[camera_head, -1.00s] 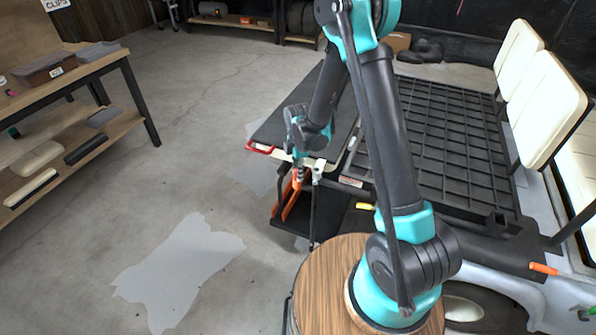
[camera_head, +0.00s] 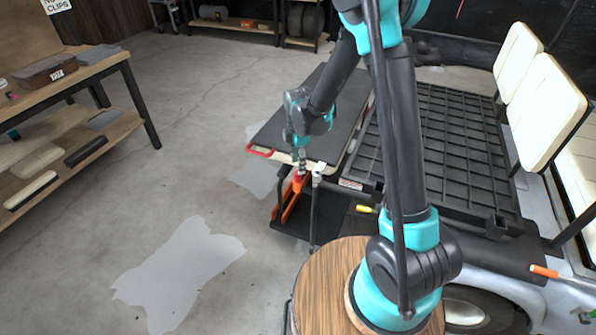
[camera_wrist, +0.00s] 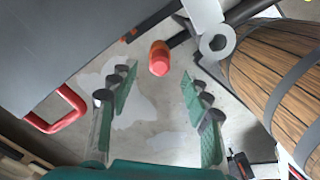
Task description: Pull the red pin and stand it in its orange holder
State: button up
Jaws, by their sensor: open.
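A red knob-like head (camera_wrist: 160,58), which looks like the red pin, sits beyond my fingertips in the wrist view, beside a dark rod and a grey ring fitting. My gripper (camera_wrist: 158,100) is open, with its two fingers apart on either side of the view and nothing between them. In the head view my gripper (camera_head: 301,166) points down just above the red-orange piece (camera_head: 297,183) at the cart's near corner. A long orange part (camera_head: 289,205) stands below it; I cannot tell whether it is the holder. The pin's shaft is hidden.
A dark platform (camera_head: 310,125) with a red loop handle (camera_wrist: 60,110) lies beside my gripper. A white-topped post (camera_head: 318,172) stands close on its right. A round wooden top (camera_head: 325,285) is in front. The floor on the left is clear up to the workbench (camera_head: 105,75).

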jog(key=shift+r, duration=2.8)
jog(key=shift+a+f+n, duration=0.1)
jog(key=shift+f+n, duration=0.7)
jog(key=shift+f, duration=0.05)
grip_shut()
jog(key=shift+f, duration=2.8)
